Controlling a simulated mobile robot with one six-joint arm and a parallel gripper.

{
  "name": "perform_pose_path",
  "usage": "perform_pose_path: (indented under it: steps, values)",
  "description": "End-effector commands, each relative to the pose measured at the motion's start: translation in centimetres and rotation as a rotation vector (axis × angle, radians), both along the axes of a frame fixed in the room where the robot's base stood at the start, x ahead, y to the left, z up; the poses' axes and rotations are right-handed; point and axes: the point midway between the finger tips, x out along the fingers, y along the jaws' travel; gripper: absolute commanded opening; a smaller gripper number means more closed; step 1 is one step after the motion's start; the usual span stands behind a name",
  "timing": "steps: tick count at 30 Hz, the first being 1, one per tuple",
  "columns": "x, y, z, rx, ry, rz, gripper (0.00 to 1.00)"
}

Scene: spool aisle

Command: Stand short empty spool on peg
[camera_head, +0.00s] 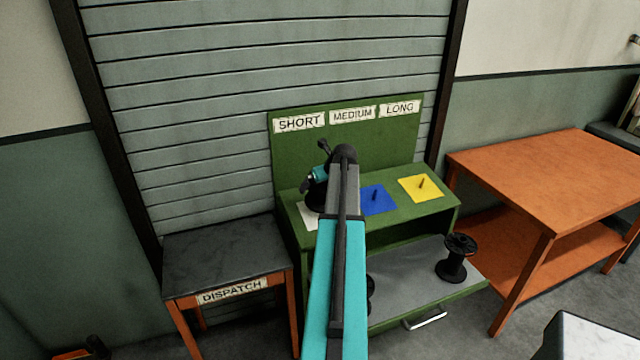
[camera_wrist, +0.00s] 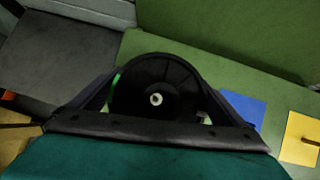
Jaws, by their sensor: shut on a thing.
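My gripper (camera_head: 318,178) is above the left end of the green stand, under the SHORT label (camera_head: 299,122). It is shut on a black spool (camera_wrist: 170,75), seen end-on in the wrist view with a pale spot in its centre hole. In the head view the spool is a dark shape (camera_head: 314,199) at the white pad (camera_head: 307,217), partly behind my arm. The short peg is hidden, and I cannot tell whether the spool is around it or above it. The blue pad (camera_head: 378,199) and yellow pad (camera_head: 421,187) carry bare pegs.
Another black spool (camera_head: 456,258) stands on the grey lower tray (camera_head: 415,272), with one more partly hidden behind my arm. The dark DISPATCH table (camera_head: 222,257) is left of the stand. An orange table (camera_head: 550,170) is on the right. The green back panel (camera_head: 350,155) rises behind the pegs.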

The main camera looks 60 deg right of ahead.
Motion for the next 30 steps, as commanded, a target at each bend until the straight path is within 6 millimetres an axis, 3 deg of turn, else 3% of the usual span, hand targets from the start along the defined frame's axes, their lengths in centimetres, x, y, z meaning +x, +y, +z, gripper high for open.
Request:
perform_pose_path:
  steps: [30]
  values:
    - [0.2, -0.2, -1.7, 0.0, -0.001, 0.0, 0.51]
